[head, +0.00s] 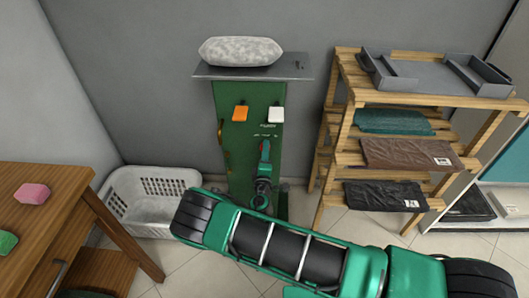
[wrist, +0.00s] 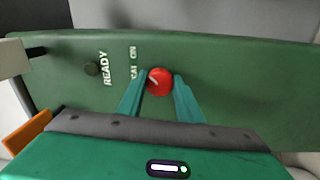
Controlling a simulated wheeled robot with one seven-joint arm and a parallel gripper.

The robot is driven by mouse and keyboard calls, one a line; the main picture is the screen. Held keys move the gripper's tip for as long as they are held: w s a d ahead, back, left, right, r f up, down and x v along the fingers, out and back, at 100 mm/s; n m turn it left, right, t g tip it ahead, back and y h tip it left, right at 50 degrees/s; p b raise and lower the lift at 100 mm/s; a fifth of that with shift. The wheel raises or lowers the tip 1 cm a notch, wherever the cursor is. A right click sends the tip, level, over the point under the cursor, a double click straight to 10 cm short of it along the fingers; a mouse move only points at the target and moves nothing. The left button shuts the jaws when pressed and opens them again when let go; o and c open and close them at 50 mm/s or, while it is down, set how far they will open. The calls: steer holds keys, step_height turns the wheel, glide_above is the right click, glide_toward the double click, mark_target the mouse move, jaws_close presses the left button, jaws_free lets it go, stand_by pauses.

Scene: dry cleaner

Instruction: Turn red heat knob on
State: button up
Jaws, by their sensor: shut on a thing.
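The red heat knob (wrist: 160,81) is on the green machine panel (head: 238,155). In the wrist view it sits between the two teal fingers of my gripper (wrist: 160,84), which are shut on it. A pale line shows on the knob's face, slanted. Printed lettering beside it is partly covered by a finger. In the head view my gripper (head: 265,152) reaches the panel below the white switch, and the knob is hardly visible behind it.
An orange switch (head: 240,113) and a white switch (head: 275,115) stick out above. A padded board (head: 240,51) tops the machine. A laundry basket (head: 150,199) and wooden table (head: 60,225) stand left, a wooden shelf (head: 345,110) with folded cloths right.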

steer(key=shift+d+f+m, duration=0.1)
steer(key=shift+f+m, duration=0.15)
steer(key=shift+m, duration=0.15)
steer(key=o, duration=0.9)
steer(key=shift+o, duration=0.7)
steer(key=shift+r, duration=0.1)
steer(key=s, duration=1)
steer(key=shift+s+a+f, duration=0.25)
steer(key=shift+s+f, duration=0.05)
steer(key=shift+s, duration=0.1)
